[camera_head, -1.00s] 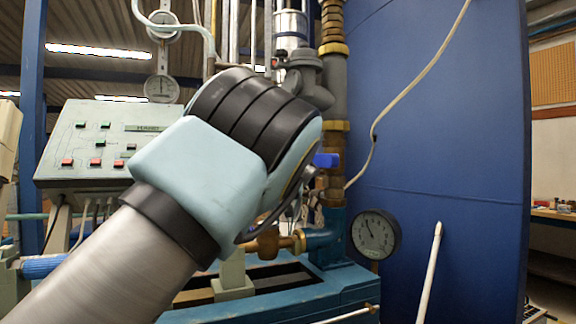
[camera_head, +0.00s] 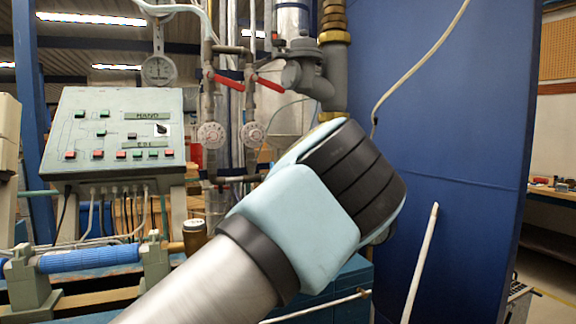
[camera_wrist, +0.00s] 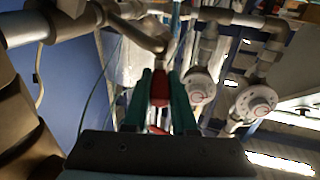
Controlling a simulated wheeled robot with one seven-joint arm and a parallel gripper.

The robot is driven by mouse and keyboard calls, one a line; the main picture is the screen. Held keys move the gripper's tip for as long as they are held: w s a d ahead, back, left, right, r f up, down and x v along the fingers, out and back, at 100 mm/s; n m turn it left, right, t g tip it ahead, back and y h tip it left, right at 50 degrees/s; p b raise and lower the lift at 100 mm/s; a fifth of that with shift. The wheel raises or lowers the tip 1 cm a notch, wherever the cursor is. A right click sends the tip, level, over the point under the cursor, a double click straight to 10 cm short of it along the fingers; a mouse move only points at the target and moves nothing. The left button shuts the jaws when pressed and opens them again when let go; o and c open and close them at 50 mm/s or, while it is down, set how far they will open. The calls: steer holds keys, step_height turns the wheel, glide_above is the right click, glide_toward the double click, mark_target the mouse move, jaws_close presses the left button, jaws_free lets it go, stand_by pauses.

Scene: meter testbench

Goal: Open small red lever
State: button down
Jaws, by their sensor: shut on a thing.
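The small red lever (camera_wrist: 160,88) shows in the wrist view between the two green fingers of my gripper (camera_wrist: 167,85). The fingers are shut on it. The lever joins a grey pipe fitting at its upper end. In the head view my wrist hides the gripper and whatever it holds.
Two round white meters (camera_wrist: 198,88) (camera_wrist: 257,101) and grey pipes lie right of the fingers in the wrist view. A blue wall (camera_head: 455,130) stands right of my arm. A control panel (camera_head: 120,132) stands at the left. A white rod (camera_head: 420,262) leans near the wall.

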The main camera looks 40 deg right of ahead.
steer(key=shift+r, duration=0.15)
steer(key=c, duration=0.7)
jaws_free()
steer(key=b+v, duration=0.3)
steer(key=v, duration=0.7)
steer(key=shift+s+a, duration=0.15)
steer(key=shift+s, duration=0.15)
steer(key=shift+c, duration=0.2)
